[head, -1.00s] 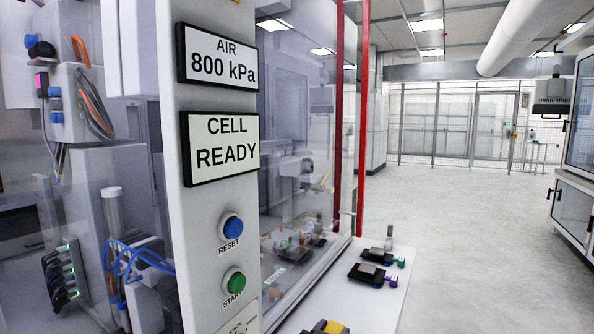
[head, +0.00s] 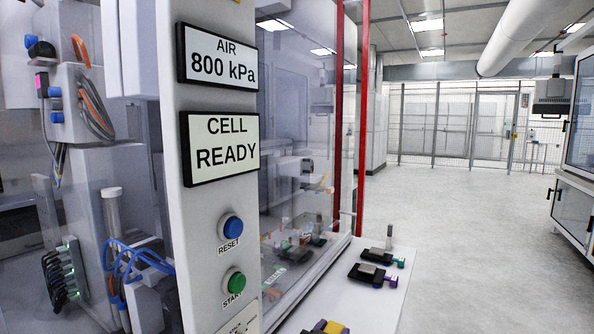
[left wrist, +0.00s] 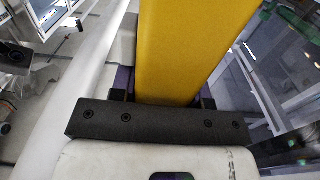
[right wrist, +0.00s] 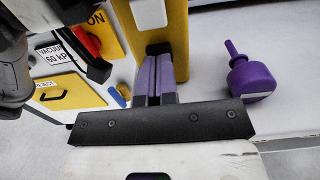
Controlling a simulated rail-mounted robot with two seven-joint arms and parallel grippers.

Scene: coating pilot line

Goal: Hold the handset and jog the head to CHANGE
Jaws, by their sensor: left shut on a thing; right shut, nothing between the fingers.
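The yellow handset (left wrist: 180,45) fills the upper middle of the left wrist view. My left gripper (left wrist: 162,92) is shut on it, with a purple finger on either side. In the right wrist view a yellow body (right wrist: 174,35), apparently the same handset, stands behind my right gripper (right wrist: 158,60). My right gripper is shut with its purple fingers together and nothing between them; whether its tips touch the yellow body cannot be told. The head being jogged and any CHANGE marking cannot be made out. Neither gripper is clearly visible in the head view.
The cell post carries the CELL READY display (head: 221,148), the AIR 800 kPa display (head: 217,56), a blue RESET button (head: 231,228) and a green START button (head: 234,284). Open floor lies right.

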